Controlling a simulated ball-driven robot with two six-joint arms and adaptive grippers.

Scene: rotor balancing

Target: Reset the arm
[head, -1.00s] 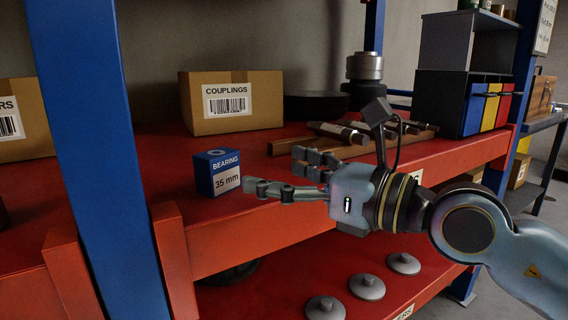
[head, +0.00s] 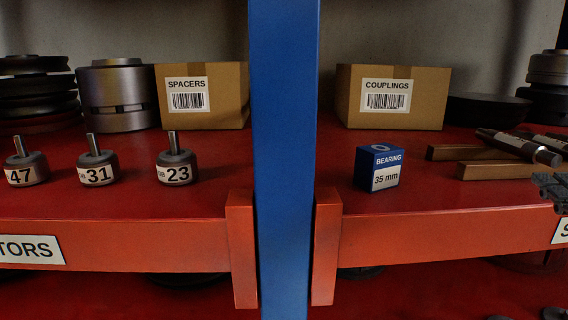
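Only the fingertips of my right gripper (head: 553,188) show, at the right edge of the head view, in front of the shelf with the dark shafts. The rest of that gripper and its arm are outside the picture, and its opening cannot be judged. No object shows between the visible fingertips. A blue bearing box (head: 379,168) marked 35 mm stands on the red shelf to their left, well apart from them. My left gripper is not in view.
A blue post (head: 284,150) divides the red shelf. Left of it are rotors marked 47 (head: 26,165), 31 (head: 97,162) and 23 (head: 177,168) and a spacers carton (head: 203,118). Right are a couplings carton (head: 391,115) and dark shafts (head: 518,146) on wooden rails.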

